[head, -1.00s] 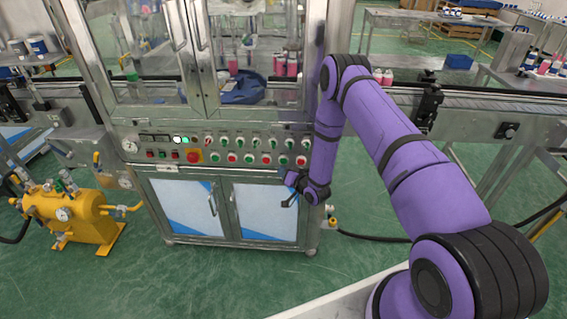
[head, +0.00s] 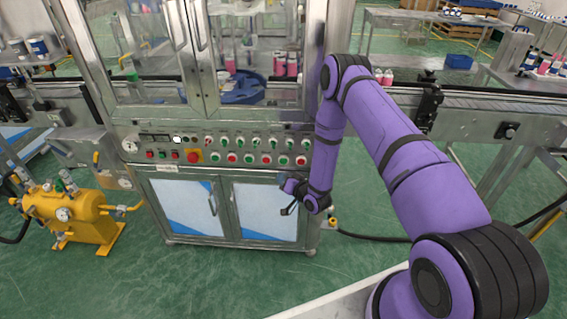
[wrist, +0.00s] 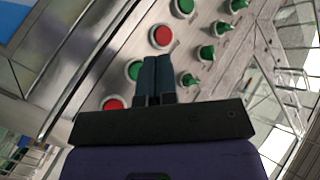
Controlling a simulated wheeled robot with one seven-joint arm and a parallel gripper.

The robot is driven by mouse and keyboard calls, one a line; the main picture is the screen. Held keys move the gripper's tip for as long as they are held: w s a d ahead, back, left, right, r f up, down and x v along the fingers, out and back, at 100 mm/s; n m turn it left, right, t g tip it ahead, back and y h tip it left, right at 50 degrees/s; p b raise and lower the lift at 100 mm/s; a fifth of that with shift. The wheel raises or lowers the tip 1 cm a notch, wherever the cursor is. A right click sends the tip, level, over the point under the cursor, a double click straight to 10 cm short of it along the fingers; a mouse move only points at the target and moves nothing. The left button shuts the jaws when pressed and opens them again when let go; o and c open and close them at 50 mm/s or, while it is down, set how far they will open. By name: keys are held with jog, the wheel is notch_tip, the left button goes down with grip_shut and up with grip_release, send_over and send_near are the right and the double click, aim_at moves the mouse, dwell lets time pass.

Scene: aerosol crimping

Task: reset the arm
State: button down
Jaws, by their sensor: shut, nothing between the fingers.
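My gripper (head: 289,209) is in front of the cabinet doors, below the right end of the control panel (head: 222,146), at the end of my purple arm. In the wrist view its two dark fingers (wrist: 157,62) are together with nothing between them. Beyond the fingers, the panel shows tilted, with a red button (wrist: 161,36), a green button (wrist: 184,6) and green switches (wrist: 208,53). The fingers cover part of the panel in that view. I see no object held.
The machine's glazed upper section (head: 150,50) holds a blue round part (head: 240,88) and pink bottles. A conveyor (head: 480,108) runs to the right. A yellow tank unit (head: 80,215) stands on the floor at left.

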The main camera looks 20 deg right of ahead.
dwell(0.4)
jog(key=w+d+r+n+g+h, duration=0.1)
jog(key=w+r, duration=0.1)
jog(key=r, duration=0.8)
jog(key=w+d+r+n+g+h, duration=0.1)
jog(key=w+r+g, duration=0.15)
jog(key=r, duration=0.75)
jog(key=s+d+r+n+g+h, duration=0.1)
jog(key=s+r, duration=0.2)
jog(key=r, duration=0.6)
jog(key=s+d+r+h, duration=0.15)
jog(key=s+r, duration=0.25)
jog(key=r, duration=0.5)
jog(key=s+r+g+h, duration=0.1)
jog(key=s+r, duration=0.4)
jog(key=s, duration=0.4)
jog(key=s+r+g, duration=0.2)
jog(key=s+r, duration=0.3)
jog(key=s, duration=0.3)
jog(key=s+r+g+h, duration=0.1)
jog(key=s+r, duration=0.4)
jog(key=s, duration=0.4)
jog(key=s+a+g, duration=0.1)
jog(key=s, duration=1.2)
jog(key=shift+r+g+y, duration=0.3)
jog(key=shift+g+y, duration=0.05)
jog(key=shift+w+a, duration=0.1)
